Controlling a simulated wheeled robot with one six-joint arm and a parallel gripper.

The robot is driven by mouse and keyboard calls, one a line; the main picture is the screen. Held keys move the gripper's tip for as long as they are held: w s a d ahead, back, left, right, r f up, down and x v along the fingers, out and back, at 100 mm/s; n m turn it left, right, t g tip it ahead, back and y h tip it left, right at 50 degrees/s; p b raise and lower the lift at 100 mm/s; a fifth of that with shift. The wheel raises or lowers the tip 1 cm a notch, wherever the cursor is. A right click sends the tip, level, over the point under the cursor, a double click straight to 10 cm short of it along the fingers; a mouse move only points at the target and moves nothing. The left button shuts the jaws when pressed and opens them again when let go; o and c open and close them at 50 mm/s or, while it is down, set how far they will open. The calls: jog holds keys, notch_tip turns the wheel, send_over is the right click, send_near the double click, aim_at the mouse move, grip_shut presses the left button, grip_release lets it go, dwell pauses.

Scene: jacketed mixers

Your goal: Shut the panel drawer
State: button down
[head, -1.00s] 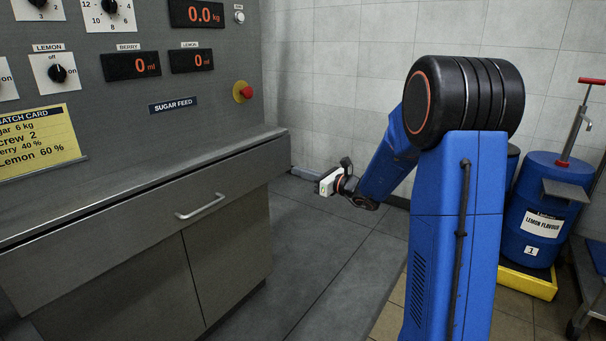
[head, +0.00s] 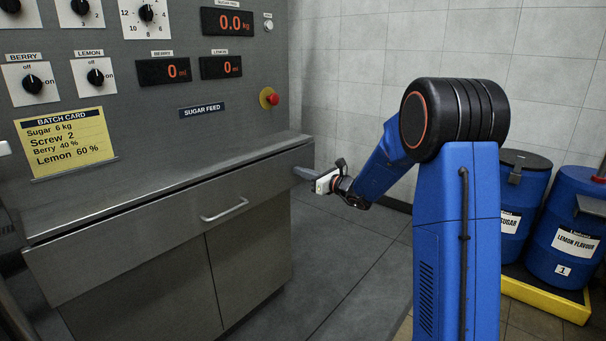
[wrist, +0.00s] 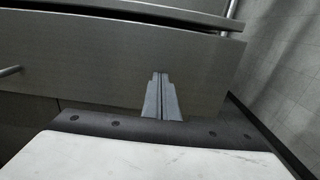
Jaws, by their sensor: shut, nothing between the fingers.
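The panel drawer (head: 150,225) is the wide grey front under the worktop, with a bar handle (head: 224,210) in the middle. Its front also fills the upper part of the wrist view (wrist: 95,72), where a dark gap runs along its top edge. How far it stands out is hard to tell. My gripper (head: 300,172) is at the drawer's right end, well right of the handle. In the wrist view my gripper (wrist: 160,76) is shut and empty, its fingertips against or just short of the drawer front; contact cannot be told.
The grey worktop (head: 110,196) juts above the drawer, with cupboard doors (head: 248,255) below. The panel above carries dials, displays and a red button (head: 270,98). Blue drums (head: 568,235) stand on a yellow-edged tray at the right. The floor (head: 340,265) between is clear.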

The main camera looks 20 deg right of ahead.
jog(key=x, duration=1.3)
jog(key=shift+w+a, duration=0.15)
jog(key=shift+w+a+r, duration=0.1)
jog(key=shift+w+r, duration=0.1)
